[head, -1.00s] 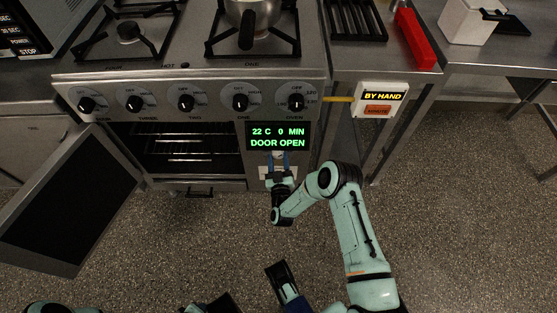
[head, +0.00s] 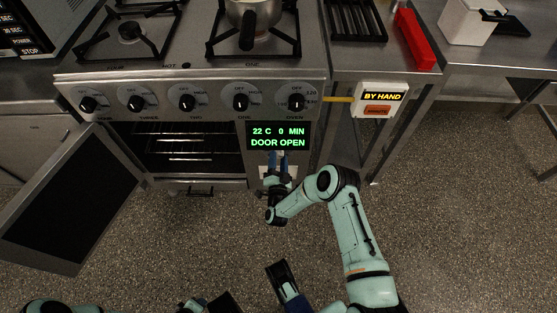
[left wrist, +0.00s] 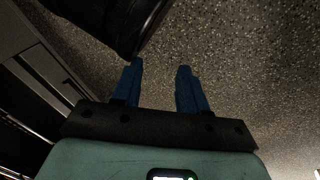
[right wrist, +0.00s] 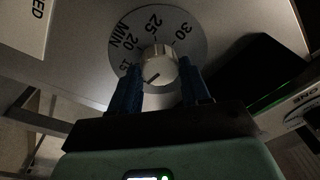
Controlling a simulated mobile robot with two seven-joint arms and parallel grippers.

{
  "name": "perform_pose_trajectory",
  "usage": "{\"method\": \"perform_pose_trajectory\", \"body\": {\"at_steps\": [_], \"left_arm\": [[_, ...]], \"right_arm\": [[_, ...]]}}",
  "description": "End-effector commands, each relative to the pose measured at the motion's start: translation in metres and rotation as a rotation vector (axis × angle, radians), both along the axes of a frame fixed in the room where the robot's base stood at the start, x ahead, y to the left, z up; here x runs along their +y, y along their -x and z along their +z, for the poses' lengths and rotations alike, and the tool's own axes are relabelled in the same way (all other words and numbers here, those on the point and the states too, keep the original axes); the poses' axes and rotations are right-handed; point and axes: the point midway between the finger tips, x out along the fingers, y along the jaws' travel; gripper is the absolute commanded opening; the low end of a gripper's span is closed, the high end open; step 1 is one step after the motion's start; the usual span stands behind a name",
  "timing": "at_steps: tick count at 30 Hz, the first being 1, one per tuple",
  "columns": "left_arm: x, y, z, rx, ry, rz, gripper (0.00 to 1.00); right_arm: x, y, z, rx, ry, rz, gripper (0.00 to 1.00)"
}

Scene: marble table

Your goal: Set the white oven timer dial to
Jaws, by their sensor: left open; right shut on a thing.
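The white timer dial (right wrist: 158,66) shows in the right wrist view, in front of a grey scale disc (right wrist: 187,48) marked MIN with 15, 20, 25 and 30. A dark line on the dial slants to the lower left. My right gripper (right wrist: 160,72) is shut on the dial, one blue finger on each side. In the head view my right gripper (head: 277,160) is just below the oven display (head: 279,136), which reads 22 C, 0 MIN, DOOR OPEN. The dial cannot be made out there. My left gripper (left wrist: 160,75) is open and empty above the floor.
The oven door (head: 70,200) hangs open at the left. Several black knobs, including the oven knob (head: 296,102), line the panel above the display. A pot (head: 252,15) stands on the stove. A BY HAND sign box (head: 380,99) is at the right. The floor in front is clear.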

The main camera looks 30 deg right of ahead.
Motion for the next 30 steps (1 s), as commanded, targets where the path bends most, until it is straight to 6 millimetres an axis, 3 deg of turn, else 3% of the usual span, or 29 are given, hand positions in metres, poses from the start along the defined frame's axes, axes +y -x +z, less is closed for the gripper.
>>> {"method": "perform_pose_trajectory", "body": {"at_steps": [30], "left_arm": [[-0.002,-0.016,0.016,-0.056,-0.003,-0.002,0.43]], "right_arm": [[0.002,0.000,0.000,-0.503,-0.823,0.000,0.16]]}}
